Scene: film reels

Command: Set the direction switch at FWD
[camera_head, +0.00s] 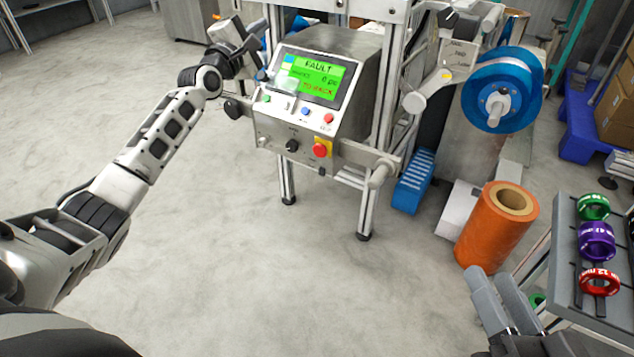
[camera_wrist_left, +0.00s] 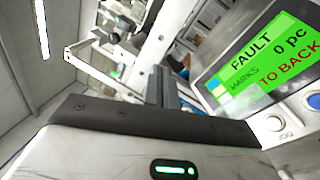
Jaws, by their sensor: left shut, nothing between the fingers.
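The control panel (camera_head: 310,112) stands on a frame, with a green screen (camera_head: 311,77) reading FAULT and a red last line. Its front has several buttons, a black knob (camera_head: 291,146) and a red stop button (camera_head: 320,150) on yellow. The labels are too small for me to tell which control is the direction switch or where it points. My left gripper (camera_wrist_left: 165,87) is shut and empty in the left wrist view, left of the screen (camera_wrist_left: 262,62). In the head view my left arm reaches the panel's upper left. My right gripper (camera_head: 491,274) is at the lower right, its fingers apart and empty.
A blue reel (camera_head: 530,75) is mounted right of the panel. An orange roll (camera_head: 490,235) stands on the floor below it. A rack (camera_head: 570,285) with green, purple and red rings is at the right. The floor in front of the panel is clear.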

